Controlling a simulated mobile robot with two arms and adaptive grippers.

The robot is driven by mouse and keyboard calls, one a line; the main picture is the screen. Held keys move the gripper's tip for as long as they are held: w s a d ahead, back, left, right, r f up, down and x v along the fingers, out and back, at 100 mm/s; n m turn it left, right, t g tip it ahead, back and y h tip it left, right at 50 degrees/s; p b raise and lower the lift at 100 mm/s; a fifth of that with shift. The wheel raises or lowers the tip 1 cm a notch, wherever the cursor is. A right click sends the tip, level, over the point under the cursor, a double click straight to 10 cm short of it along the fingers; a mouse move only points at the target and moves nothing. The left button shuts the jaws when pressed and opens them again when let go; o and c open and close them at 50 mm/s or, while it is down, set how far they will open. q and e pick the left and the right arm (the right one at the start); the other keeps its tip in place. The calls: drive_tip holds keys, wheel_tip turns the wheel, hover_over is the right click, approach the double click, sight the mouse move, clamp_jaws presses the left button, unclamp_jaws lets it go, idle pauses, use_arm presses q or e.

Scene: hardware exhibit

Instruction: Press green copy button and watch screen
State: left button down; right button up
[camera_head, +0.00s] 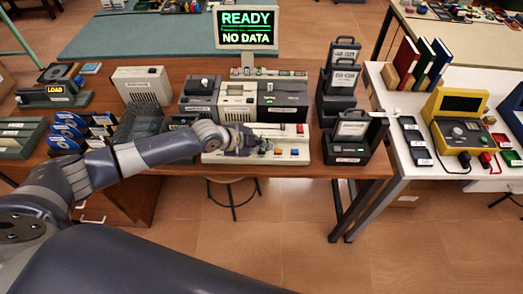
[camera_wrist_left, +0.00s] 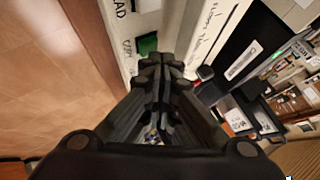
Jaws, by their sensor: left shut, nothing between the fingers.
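The screen (camera_head: 246,28) stands at the back of the brown desk and reads "READY" over "NO DATA" in green and white letters. A pale control panel (camera_head: 217,157) lies at the desk's front edge. My left gripper (camera_head: 252,143) is over this panel, shut and empty. In the left wrist view, the green button (camera_wrist_left: 147,44) shows just beyond my shut fingertips (camera_wrist_left: 160,64), beside handwriting that seems to read "COPY". I cannot tell whether the fingertips touch the button. In the head view the green button is not clear. My right gripper is out of view.
A white table (camera_head: 402,183) holds a yellow instrument (camera_head: 455,125). The floor in front is clear.

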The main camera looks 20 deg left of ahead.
sight(262, 152)
use_arm(q)
drive_tip(key=shift+f+b, duration=0.35)
drive_tip(key=shift+f, duration=0.1)
idle(0.6)
drive_tip(key=shift+r, duration=0.1)
drive_tip(key=shift+r+p, duration=0.7)
drive_tip(key=shift+r, duration=0.05)
wheel_tip(262, 152, up, 5)
drive_tip(key=p, duration=0.4)
drive_tip(key=shift+r, duration=0.1)
idle(0.4)
idle(0.4)
